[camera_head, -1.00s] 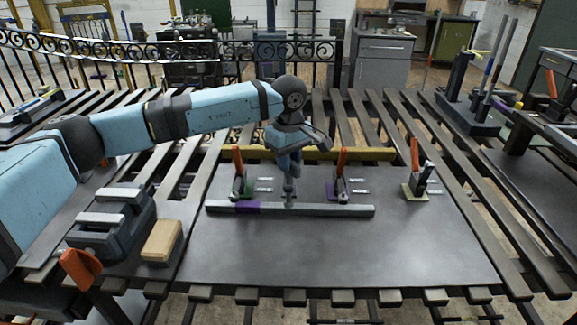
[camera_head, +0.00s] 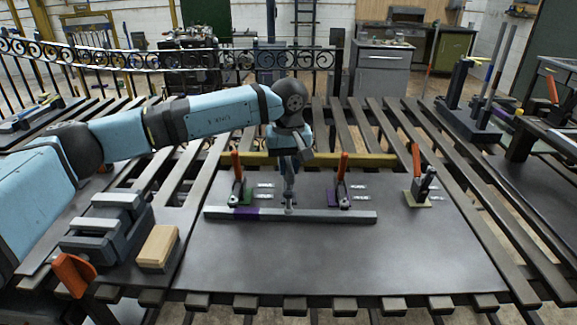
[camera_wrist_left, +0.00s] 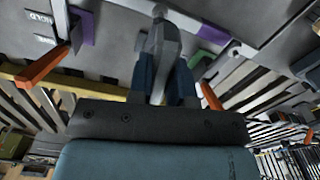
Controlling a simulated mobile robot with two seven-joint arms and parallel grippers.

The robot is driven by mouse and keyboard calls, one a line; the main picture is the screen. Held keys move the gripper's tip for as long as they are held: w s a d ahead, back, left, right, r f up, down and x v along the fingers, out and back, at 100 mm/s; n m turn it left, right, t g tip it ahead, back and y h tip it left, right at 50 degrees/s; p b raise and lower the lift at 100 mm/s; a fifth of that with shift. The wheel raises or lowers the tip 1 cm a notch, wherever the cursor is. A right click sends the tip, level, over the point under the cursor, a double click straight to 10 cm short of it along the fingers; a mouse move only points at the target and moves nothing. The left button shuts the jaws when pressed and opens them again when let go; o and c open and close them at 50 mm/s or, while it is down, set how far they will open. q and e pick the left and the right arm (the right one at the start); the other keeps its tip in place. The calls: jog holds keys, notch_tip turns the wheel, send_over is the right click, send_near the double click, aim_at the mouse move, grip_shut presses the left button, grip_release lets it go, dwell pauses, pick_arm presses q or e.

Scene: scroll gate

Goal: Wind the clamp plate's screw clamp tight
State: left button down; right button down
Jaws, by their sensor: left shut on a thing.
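The dark clamp plate (camera_head: 340,258) lies on the slatted table. A long grey bar (camera_head: 330,216) with a purple section lies across it. My left gripper (camera_head: 288,176) points down just behind the middle of the bar. It is shut on a grey upright part of the screw clamp (camera_head: 289,196), which reaches down to the bar. In the left wrist view the fingers (camera_wrist_left: 165,80) close around this grey part (camera_wrist_left: 163,40). The screw's lower end and its contact with the bar are too small to tell. My right gripper is not in view.
Orange-handled toggle clamps stand left (camera_head: 238,180) and right (camera_head: 341,180) of my gripper, and another (camera_head: 418,180) at the plate's right. A yellow rail (camera_head: 350,159) runs behind. A grey vise (camera_head: 105,230) and wooden block (camera_head: 158,248) sit left. The plate's front is clear.

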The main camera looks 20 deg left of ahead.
aim_at(288, 163)
pick_arm(q)
jog(key=shift+w+r, duration=0.1)
jog(key=shift+r, duration=0.15)
jog(key=c, duration=1.1)
grip_release()
jog(key=shift+o, duration=0.3)
jog(key=shift+f, duration=0.1)
notch_tip(288, 163, up, 14)
jog(key=shift+p, duration=0.3)
jog(key=shift+f, duration=0.1)
